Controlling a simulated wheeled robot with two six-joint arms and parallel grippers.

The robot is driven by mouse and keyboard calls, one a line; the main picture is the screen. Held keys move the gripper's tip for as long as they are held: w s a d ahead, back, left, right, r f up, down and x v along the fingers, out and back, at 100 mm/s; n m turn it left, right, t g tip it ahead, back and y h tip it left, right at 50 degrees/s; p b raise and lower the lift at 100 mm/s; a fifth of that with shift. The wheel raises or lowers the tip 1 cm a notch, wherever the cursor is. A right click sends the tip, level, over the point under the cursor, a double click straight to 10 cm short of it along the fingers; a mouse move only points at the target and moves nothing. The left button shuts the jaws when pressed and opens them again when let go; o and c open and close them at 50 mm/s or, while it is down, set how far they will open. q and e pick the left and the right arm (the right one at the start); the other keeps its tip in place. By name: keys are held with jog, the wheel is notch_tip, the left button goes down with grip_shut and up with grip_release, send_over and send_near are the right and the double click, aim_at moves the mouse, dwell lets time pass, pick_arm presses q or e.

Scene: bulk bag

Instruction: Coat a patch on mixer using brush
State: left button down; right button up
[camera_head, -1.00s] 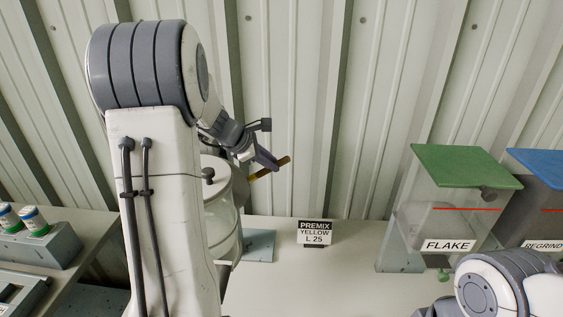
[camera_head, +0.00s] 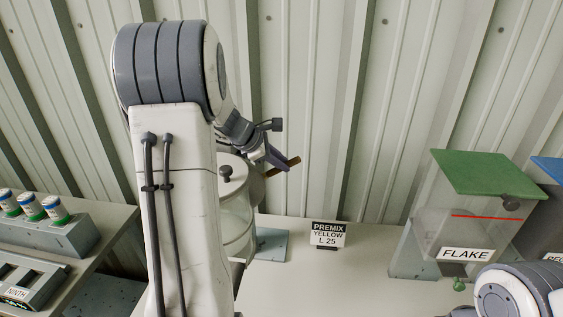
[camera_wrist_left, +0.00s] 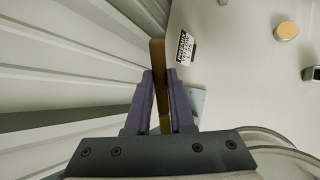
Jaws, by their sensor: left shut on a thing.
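My left gripper (camera_head: 277,162) is shut on the brush, of which the wooden handle (camera_head: 293,161) shows in the head view. In the left wrist view the fingers (camera_wrist_left: 160,80) clasp the brown brush handle (camera_wrist_left: 157,52), which sticks out past the fingertips. The bristles cannot be made out. The mixer (camera_head: 236,215), a pale drum with a lid and a dark knob, stands behind my left arm and is partly hidden by it. The gripper is above and to the right of the lid. My right arm shows at the lower right, but its gripper is out of view.
A PREMIX YELLOW L 25 sign (camera_head: 328,234) stands on the bench right of the mixer. A FLAKE bin with a green lid (camera_head: 487,172) is at the right. Small jars (camera_head: 32,207) sit in a rack at the left. The bench between sign and bin is clear.

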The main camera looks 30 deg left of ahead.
pick_arm(q)
jog(key=shift+s+a, duration=0.25)
jog(key=shift+a, duration=0.35)
